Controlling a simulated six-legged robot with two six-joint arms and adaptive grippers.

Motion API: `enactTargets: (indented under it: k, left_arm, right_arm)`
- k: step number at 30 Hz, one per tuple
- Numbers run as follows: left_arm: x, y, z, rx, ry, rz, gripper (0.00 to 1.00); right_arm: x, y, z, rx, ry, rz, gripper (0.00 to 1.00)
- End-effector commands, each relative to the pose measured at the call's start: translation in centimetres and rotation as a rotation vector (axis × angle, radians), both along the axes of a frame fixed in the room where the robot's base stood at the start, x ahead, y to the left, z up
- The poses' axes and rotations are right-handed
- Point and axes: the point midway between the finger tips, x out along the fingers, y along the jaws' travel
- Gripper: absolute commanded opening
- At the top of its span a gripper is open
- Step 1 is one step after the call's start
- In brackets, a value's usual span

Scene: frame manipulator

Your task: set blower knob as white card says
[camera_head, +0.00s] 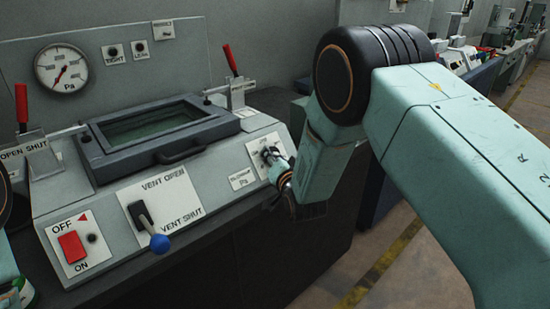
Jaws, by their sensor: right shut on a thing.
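The blower knob (267,153) is a small dark knob on a white plate at the right end of the sloped grey panel. My right gripper (272,162) is at the knob and shut on it, with my arm coming in from the right. The gripper and wrist hide much of the knob, so its setting cannot be read. A label (242,178) ending in "Pa" is left of it. A small white card (163,29) is on the back panel; its print is too small to read. At the left edge only parts of my left arm show, not its gripper.
A Pa gauge (62,68) is on the back panel. A windowed lid (155,130) lies between two red-handled clamps (22,105) (231,60). A vent lever with a blue ball (159,243) and a red OFF/ON switch (72,247) are on the front panel.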

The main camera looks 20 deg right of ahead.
Motion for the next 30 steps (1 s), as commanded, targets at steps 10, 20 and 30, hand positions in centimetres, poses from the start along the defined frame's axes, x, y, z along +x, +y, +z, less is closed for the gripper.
enactTargets:
  k: [10,20,30]
  left_arm:
    - [0.0,0.0,0.0,0.000,0.000,0.000,0.00]
    - [0.0,0.0,0.0,0.000,0.000,0.000,0.00]
    - [0.0,0.0,0.0,0.000,0.000,0.000,0.00]
  right_arm:
    - [0.0,0.0,-0.1,0.000,0.002,0.001,0.60]
    - [-0.2,0.0,0.0,0.000,0.001,0.001,0.60]
    - [-4.3,0.1,0.5,-0.001,0.002,0.001,0.60]
